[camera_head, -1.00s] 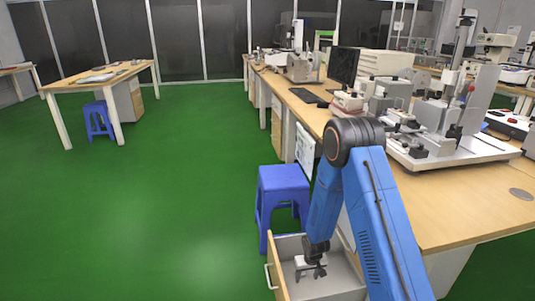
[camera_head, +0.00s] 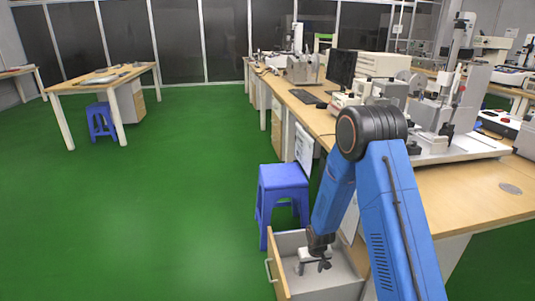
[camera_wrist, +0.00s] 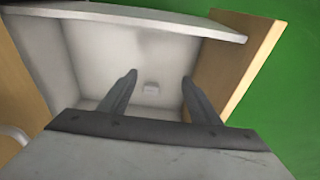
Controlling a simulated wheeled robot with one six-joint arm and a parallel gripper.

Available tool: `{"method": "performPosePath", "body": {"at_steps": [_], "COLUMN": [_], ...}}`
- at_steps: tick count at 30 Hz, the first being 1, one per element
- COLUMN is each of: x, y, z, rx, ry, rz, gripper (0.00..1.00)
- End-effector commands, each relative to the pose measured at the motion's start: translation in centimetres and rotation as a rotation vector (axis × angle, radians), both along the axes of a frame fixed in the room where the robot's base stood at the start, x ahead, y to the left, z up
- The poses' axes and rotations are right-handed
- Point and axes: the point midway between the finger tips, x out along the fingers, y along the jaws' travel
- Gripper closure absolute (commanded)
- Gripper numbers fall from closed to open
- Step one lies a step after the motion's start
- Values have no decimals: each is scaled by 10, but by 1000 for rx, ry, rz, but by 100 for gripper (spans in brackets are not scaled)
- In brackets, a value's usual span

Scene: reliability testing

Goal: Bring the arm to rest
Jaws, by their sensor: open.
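My blue arm (camera_head: 384,200) reaches down from the right in the head view, bent at a dark elbow joint. My gripper (camera_head: 315,267) hangs over the open drawer (camera_head: 336,288) below the bench. In the wrist view my gripper (camera_wrist: 158,80) has its two fingers spread apart, with nothing between them. The drawer's pale inside (camera_wrist: 100,50) shows beyond the fingers.
A blue stool (camera_head: 283,190) stands just behind the drawer. The wooden bench (camera_head: 470,195) on the right carries a monitor (camera_head: 341,66) and test instruments (camera_head: 440,120). Green floor (camera_head: 150,210) on the left is clear. Another table (camera_head: 100,78) stands at the far left.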

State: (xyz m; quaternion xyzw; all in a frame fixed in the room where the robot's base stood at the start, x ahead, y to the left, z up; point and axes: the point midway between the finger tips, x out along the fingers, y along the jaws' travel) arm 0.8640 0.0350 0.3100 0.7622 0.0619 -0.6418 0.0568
Motion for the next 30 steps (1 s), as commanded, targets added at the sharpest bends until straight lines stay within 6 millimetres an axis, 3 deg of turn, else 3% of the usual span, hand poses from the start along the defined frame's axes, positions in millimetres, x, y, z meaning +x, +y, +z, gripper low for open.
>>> {"method": "performPosePath", "body": {"at_steps": [14, 30], "x": [-17, -84], "y": [-25, -57], "z": [136, 279], "rx": [-3, -2], "ry": [-51, -107], "rz": [-35, -78], "gripper": [43, 43]}}
